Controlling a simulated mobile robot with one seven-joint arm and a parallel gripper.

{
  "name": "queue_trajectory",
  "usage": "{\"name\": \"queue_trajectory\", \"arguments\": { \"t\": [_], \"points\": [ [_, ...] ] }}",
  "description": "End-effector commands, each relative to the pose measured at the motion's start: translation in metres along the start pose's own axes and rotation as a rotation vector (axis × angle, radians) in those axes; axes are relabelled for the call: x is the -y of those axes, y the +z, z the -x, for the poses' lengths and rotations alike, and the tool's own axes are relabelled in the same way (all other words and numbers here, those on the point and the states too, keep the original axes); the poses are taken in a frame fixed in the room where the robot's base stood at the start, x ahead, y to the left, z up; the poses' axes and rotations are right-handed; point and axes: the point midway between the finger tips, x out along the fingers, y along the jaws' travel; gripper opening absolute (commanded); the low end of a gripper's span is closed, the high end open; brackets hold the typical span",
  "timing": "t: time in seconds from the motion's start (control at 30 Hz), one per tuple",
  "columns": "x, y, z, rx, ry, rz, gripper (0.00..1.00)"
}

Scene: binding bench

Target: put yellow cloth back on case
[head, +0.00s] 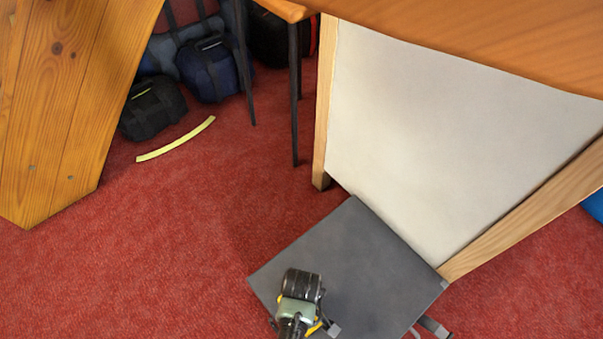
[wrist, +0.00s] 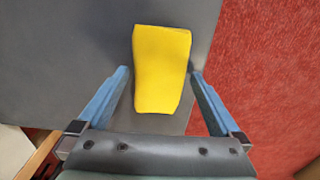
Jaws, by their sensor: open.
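The case (head: 365,255) is a flat dark grey panel at the bottom of the head view, beside the white board. Its grey top also fills much of the wrist view (wrist: 55,60). The yellow cloth (wrist: 161,65) shows in the wrist view as a folded, roughly rectangular piece over the grey surface near its edge. My gripper (wrist: 159,74) is open, with one blue finger on either side of the cloth. I cannot tell whether the fingers touch it. In the head view my gripper (head: 303,322) is over the case's front part and hides most of the cloth.
A white board (head: 440,130) in a wooden frame stands behind the case. Dark bags (head: 210,68) and a yellow strip (head: 176,140) lie at the back left. A wooden panel (head: 60,100) stands far left. Red carpet (head: 150,260) left of the case is clear.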

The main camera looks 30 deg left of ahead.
Motion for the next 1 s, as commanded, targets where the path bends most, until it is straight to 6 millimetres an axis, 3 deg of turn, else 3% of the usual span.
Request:
{"name": "queue_trajectory", "arguments": {
  "t": [0.6, 0.8, 1.0],
  "points": [
    [0.0, 0.0, 0.109, -0.001, 0.001, 0.0, 1.0],
    [0.0, 0.0, 0.122, 0.0, 0.0, 0.0, 1.0],
    [0.0, 0.0, 0.122, 0.0, 0.0, 0.0, 1.0]
  ]
}}
